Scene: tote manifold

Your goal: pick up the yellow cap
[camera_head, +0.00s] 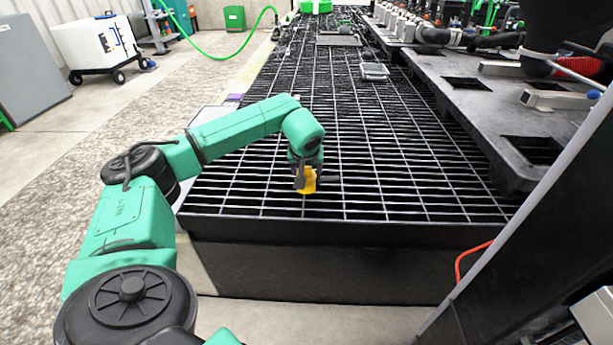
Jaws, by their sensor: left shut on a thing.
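The yellow cap (308,182) is small and sits at the fingers of my left gripper (304,178), over the near end of the black grating (400,190). The gripper points down and is shut on the cap. Its dark fingers hide part of the cap. I cannot tell whether the cap touches the grating or is a little above it. My right gripper is not in view.
A dark bench (480,100) with square openings and pipe fittings runs along the right. A white wheeled container (95,45) stands at the back left. The grating around the gripper is clear.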

